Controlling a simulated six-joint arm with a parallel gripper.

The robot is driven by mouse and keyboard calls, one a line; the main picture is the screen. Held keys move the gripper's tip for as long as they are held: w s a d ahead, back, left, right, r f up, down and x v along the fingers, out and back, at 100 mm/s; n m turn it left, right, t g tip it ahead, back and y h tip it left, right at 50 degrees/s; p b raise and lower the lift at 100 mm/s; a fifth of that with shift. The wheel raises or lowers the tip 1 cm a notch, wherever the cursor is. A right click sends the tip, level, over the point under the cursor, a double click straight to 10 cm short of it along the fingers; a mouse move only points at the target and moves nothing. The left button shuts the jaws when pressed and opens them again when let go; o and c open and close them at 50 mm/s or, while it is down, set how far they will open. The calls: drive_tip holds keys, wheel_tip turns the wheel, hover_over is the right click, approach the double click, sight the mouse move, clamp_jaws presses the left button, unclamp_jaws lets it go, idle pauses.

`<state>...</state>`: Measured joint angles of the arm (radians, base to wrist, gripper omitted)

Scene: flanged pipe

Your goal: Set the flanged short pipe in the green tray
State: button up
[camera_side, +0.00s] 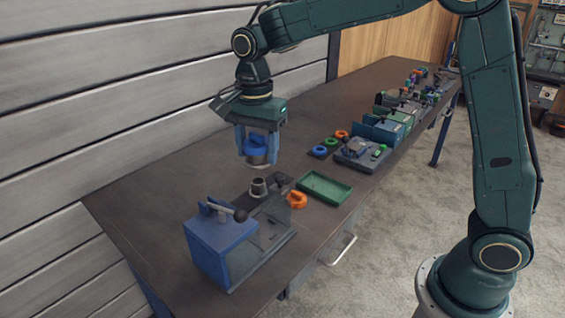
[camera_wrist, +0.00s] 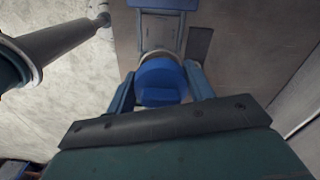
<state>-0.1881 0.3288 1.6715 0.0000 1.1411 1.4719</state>
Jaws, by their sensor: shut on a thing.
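My gripper (camera_side: 258,150) is shut on a short round piece, which I take to be the flanged short pipe (camera_side: 257,158). The piece has a blue body and a pale metal rim at its lower end. In the wrist view the blue pipe (camera_wrist: 160,82) sits between the two fingers of my gripper (camera_wrist: 161,88). It hangs clear above the bench, above and to the left of the green tray. The green tray (camera_side: 324,188) is shallow, rectangular and empty.
A blue and grey vise-like machine (camera_side: 222,243) stands at the near end of the bench (camera_side: 150,205). A grey flanged stub (camera_side: 258,188) stands beside it. An orange ring (camera_side: 297,199) lies between machine and tray. A grey fixture (camera_side: 360,154) and several small parts lie farther back.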

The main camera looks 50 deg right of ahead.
sight(257, 133)
drive_tip(key=shift+r, duration=0.2)
drive_tip(key=shift+r, duration=2.75)
drive_tip(key=d+f+m, duration=0.1)
drive_tip(key=d+f, duration=0.1)
drive_tip(key=d, duration=0.2)
drive_tip(key=w+d+f+m, duration=0.1)
drive_tip(key=d+f, duration=0.1)
drive_tip(key=d, duration=0.2)
drive_tip(key=d+f, duration=0.3)
drive_tip(key=d, duration=0.1)
drive_tip(key=shift+w+d+f+m, duration=0.1)
drive_tip(key=shift+w+d+m, duration=0.05)
drive_tip(key=shift+d+m, duration=0.25)
drive_tip(key=s+d+f+m, duration=0.1)
drive_tip(key=d+f, duration=0.1)
drive_tip(key=d, duration=0.2)
drive_tip(key=s+d+f+m, duration=0.1)
drive_tip(key=d+f, duration=0.1)
drive_tip(key=d, duration=0.2)
drive_tip(key=s+d+f, duration=0.1)
drive_tip(key=d+f, duration=0.1)
drive_tip(key=d, duration=0.2)
drive_tip(key=shift+s+f+m, duration=0.15)
drive_tip(key=shift+f+m, duration=0.2)
drive_tip(key=shift+m, duration=0.05)
drive_tip(key=shift+a+f, duration=0.1)
drive_tip(key=shift+c, duration=0.3)
drive_tip(key=shift+f, duration=1.05)
drive_tip(key=shift+f, duration=1.8)
